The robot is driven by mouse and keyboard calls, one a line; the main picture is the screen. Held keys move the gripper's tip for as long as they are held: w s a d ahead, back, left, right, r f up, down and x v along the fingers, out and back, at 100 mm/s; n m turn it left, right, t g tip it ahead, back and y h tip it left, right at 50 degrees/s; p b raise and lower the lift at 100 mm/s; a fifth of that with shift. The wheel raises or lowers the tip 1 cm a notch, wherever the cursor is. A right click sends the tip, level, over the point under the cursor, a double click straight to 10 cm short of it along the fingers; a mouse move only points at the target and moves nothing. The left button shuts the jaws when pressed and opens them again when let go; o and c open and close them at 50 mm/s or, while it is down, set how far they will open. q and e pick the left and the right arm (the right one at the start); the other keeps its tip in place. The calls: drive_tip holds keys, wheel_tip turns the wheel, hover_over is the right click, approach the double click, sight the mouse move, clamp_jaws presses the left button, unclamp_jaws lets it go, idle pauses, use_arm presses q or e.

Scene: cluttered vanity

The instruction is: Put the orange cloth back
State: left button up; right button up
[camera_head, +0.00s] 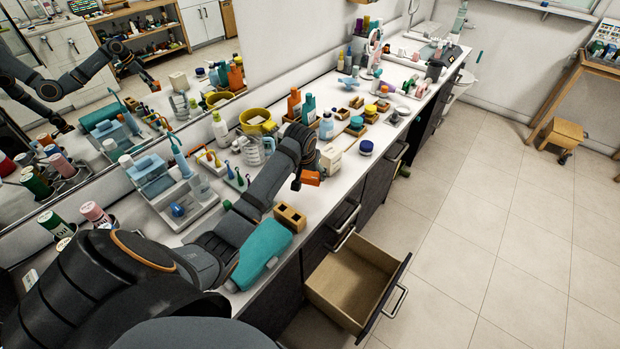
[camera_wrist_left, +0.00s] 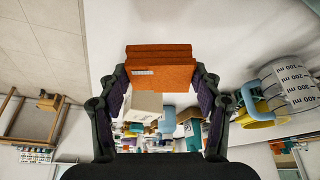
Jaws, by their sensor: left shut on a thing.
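The orange cloth (camera_head: 310,178) is a small folded block held above the counter near its front edge. My left gripper (camera_head: 299,174) reaches in from the left and is shut on it. In the left wrist view the cloth (camera_wrist_left: 160,70) sits between the two fingertips, its folded layers and a small pale label showing. My right gripper is not in view.
An empty wooden drawer (camera_head: 345,285) stands open below. A white box (camera_head: 330,160) and blue-lidded jar (camera_head: 366,148) stand beyond the cloth.

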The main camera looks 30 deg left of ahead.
sight(310, 179)
use_arm(q)
drive_tip(key=shift+w+a+f, duration=0.25)
drive_tip(key=shift+w+f, duration=0.1)
drive_tip(key=shift+f, duration=0.15)
drive_tip(key=shift+w+a+f, duration=0.25)
drive_tip(key=shift+w+f, duration=0.05)
drive_tip(key=shift+f, duration=0.2)
wheel_tip(310, 179, down, 3)
drive_tip(key=shift+w+r+p, duration=0.1)
drive_tip(key=shift+r+p, duration=0.1)
drive_tip(key=shift+p, duration=0.45)
drive_tip(key=shift+f, duration=0.35)
drive_tip(key=shift+f, duration=0.15)
drive_tip(key=o, duration=1)
drive_tip(key=b+v, duration=0.1)
drive_tip(key=v, duration=1.1)
